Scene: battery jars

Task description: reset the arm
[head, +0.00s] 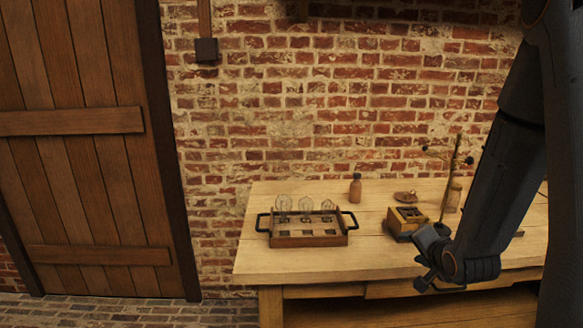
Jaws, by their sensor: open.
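My arm comes down the right side of the head view. My gripper (428,262) is at its lower end, in front of the table's front edge. It is open, and I see nothing held in it. Its fingers are small and dark here, so their exact gap is hard to make out. A wooden tray (308,241) with black side handles stands on the left half of the table (262,262), apart from my gripper. Several clear glass jars or bulbs (283,202) stand along its back row.
A small wooden box (407,213) with dark compartments sits just behind my gripper. A brown bottle (355,188), a small dish (405,196), a thin branched stand (450,178) and a jar (453,197) stand farther back. A brick wall (340,100) closes off the back.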

